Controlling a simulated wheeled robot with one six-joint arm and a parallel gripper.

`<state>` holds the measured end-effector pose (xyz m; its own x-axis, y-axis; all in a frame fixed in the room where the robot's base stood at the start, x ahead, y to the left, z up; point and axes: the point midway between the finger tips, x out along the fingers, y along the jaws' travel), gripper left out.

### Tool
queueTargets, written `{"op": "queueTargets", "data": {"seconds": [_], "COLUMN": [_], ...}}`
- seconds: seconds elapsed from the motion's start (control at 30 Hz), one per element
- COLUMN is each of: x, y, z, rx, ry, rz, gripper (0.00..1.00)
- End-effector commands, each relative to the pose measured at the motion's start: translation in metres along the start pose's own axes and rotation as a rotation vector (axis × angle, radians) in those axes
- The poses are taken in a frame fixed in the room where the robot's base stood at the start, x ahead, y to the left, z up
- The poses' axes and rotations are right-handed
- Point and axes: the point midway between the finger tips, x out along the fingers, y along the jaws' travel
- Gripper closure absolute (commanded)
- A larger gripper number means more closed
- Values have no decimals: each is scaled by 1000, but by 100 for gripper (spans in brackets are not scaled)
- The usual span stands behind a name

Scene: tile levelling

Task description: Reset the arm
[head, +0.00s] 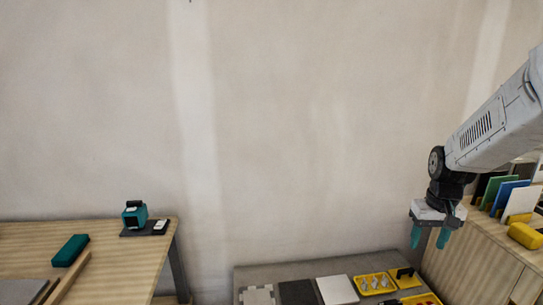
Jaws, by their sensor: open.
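My gripper (429,238) hangs from my white arm at the right of the head view. Its two teal fingers point down, apart from each other, with nothing between them. It is in the air above the right end of the grey low surface (270,272), next to the wooden cabinet (472,250).
Below lie a dark tile (297,292), a white tile (337,289) and yellow trays (371,284) with small parts. Coloured panels (508,195) and a yellow object (525,235) sit on the cabinet. A wooden table (125,255) at left bears a teal device (134,213) and a teal block (70,250).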

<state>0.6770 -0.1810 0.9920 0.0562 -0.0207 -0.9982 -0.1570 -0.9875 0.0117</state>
Motion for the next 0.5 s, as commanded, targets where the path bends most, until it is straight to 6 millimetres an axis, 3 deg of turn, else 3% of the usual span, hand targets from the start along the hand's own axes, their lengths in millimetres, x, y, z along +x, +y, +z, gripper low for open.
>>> {"op": "queueTargets", "data": {"seconds": [0.03, 0.2, 0.33, 0.5], "x": [-22, -72, -100, -121], "y": [-15, -53, -76, -96], "z": [16, 74, 124, 191], "rx": [-16, -52, -80, -115], "ry": [12, 26, 37, 49], "rz": [0, -3, -7, -13], "gripper": [48, 48, 48, 48]}}
